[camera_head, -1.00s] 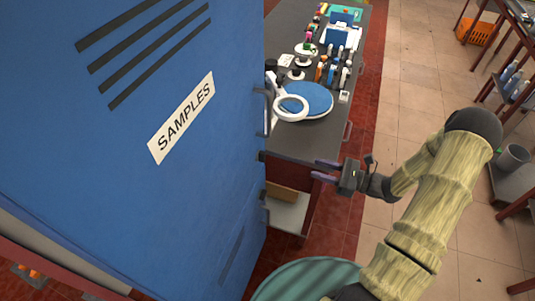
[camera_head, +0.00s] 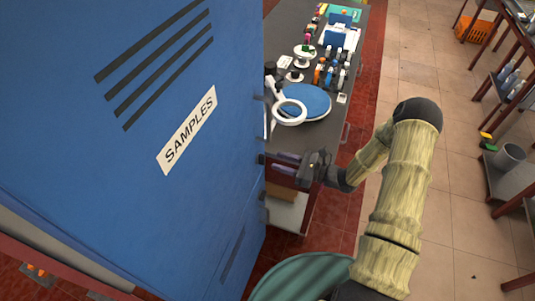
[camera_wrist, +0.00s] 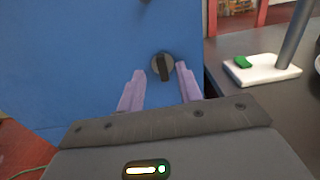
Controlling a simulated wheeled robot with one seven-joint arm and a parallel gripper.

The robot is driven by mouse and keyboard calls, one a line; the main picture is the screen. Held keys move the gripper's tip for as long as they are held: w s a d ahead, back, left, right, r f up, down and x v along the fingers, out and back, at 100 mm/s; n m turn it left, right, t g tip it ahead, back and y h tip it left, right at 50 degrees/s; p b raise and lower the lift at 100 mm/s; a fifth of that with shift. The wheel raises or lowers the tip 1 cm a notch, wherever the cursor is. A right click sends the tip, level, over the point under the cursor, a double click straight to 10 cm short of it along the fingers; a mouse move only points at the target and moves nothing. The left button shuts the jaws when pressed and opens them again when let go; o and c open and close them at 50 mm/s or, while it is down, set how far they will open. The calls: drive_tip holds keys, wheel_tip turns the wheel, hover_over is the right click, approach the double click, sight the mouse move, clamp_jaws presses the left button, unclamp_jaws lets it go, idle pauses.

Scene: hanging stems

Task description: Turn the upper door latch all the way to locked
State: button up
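The blue cabinet door (camera_head: 150,200) with a SAMPLES label fills the left of the head view; it also fills much of the wrist view (camera_wrist: 80,60). In the wrist view a round dark latch knob (camera_wrist: 162,67) sits on the blue face near its right edge, its raised grip roughly upright. My gripper (camera_wrist: 160,73) is open, its two purple fingers either side of the knob, apparently not closed on it. In the head view my gripper (camera_head: 272,161) is at the door's right edge, where the knob is hidden. I cannot tell whether this is the upper latch.
A dark bench (camera_head: 310,130) with a blue disc (camera_head: 304,101), a white ring magnifier (camera_head: 288,112) and small tools stands just behind the door edge. A green round surface (camera_head: 300,278) is below my arm. Tiled floor to the right is open.

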drive_tip(key=p+x, duration=0.1)
drive_tip(key=x, duration=0.4)
drive_tip(key=shift+w+a, duration=0.1)
drive_tip(key=shift+a, duration=0.1)
clamp_jaws()
